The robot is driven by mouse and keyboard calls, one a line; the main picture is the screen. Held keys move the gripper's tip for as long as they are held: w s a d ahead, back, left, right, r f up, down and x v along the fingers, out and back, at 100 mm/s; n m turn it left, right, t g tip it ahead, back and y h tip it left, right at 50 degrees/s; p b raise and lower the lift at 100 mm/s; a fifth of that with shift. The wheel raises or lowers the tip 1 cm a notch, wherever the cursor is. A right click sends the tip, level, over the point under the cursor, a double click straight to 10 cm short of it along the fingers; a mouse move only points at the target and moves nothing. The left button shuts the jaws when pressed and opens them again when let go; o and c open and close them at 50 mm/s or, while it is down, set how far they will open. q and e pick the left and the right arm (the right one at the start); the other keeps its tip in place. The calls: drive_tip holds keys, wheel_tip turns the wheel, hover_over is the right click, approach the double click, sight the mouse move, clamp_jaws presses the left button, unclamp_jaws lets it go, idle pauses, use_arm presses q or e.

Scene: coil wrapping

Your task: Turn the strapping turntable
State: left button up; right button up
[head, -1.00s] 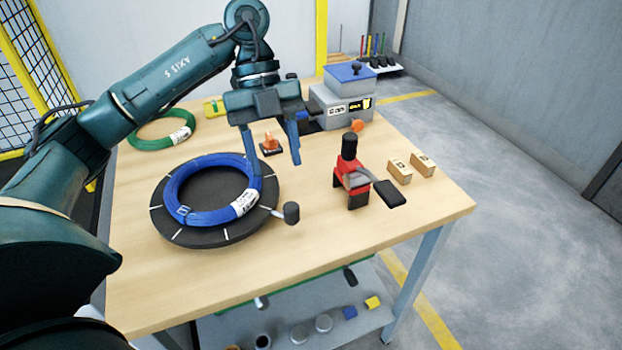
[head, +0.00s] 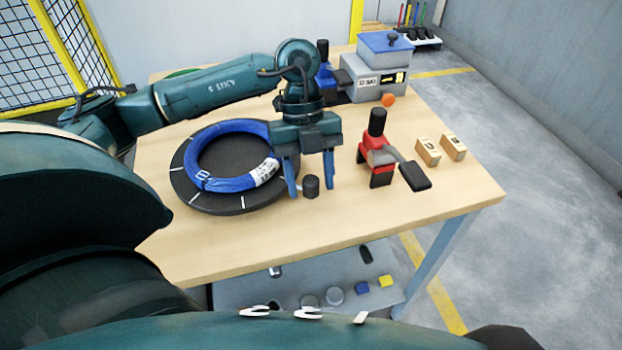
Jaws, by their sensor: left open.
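The strapping turntable (head: 228,203) is a dark round disc with white marks, lying on the left part of the table. A blue coil (head: 216,183) with a white label lies on top of it. The turntable's knob (head: 311,186) is a dark cylinder sticking out at its right edge. My left gripper (head: 310,188) is open, fingers pointing down, one on each side of the knob in the picture. I cannot tell whether the fingers touch it. My left wrist hides part of the table behind. My right gripper is not in view.
A red tool (head: 378,160) with a black handle stands right of my gripper. Two small cardboard boxes (head: 428,151) lie near the right table edge (head: 480,205). A grey box with a blue lid (head: 385,45) stands at the back. The table front is clear.

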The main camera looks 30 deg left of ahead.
use_arm(q)
drive_tip(key=shift+s+d+f, duration=0.1)
drive_tip(key=shift+d+f, duration=0.05)
drive_tip(key=shift+f, duration=0.2)
drive_tip(key=shift+c, duration=0.2)
clamp_jaws()
